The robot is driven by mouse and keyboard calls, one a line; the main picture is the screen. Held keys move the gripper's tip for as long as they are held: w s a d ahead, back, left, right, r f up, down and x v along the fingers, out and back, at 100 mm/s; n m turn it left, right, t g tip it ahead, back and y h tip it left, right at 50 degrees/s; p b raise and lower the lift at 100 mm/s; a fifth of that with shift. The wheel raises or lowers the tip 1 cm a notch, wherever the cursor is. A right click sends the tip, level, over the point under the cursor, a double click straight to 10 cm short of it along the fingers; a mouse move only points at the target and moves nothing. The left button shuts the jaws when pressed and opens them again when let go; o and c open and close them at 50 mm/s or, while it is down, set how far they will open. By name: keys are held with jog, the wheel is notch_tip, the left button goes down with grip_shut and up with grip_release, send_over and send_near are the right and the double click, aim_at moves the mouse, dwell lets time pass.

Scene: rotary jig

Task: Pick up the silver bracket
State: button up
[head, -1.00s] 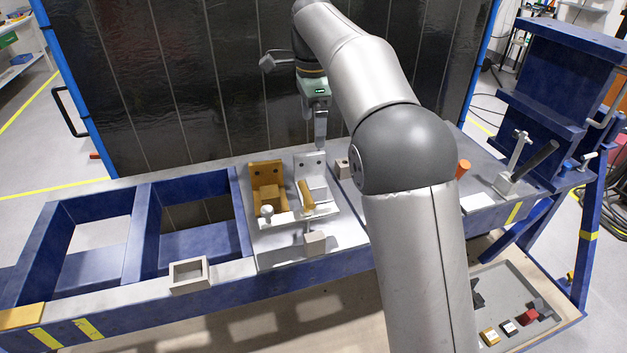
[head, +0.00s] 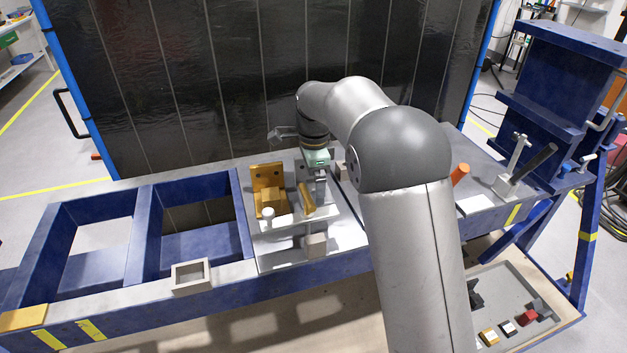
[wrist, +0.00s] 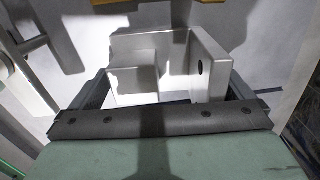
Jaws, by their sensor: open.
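The silver bracket (wrist: 135,47) shows in the wrist view as a stepped block with an upright plate on its right that has a dark hole. My gripper (wrist: 170,76) is open, with one finger on either side of the bracket. Small gaps seem to remain, and I cannot tell whether a finger touches it. In the head view my gripper (head: 320,188) is low over the bracket's place on the jig and hides most of it.
A gold bracket (head: 268,188) stands just left of my gripper. A gold clamp handle (head: 306,199) and a white-knobbed lever (head: 267,213) are close in front. A grey block (head: 317,245) sits nearer the front edge. An open grey box (head: 191,276) lies further left.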

jog(key=shift+f, duration=0.4)
jog(key=c, duration=1.1)
jog(key=shift+r, duration=0.15)
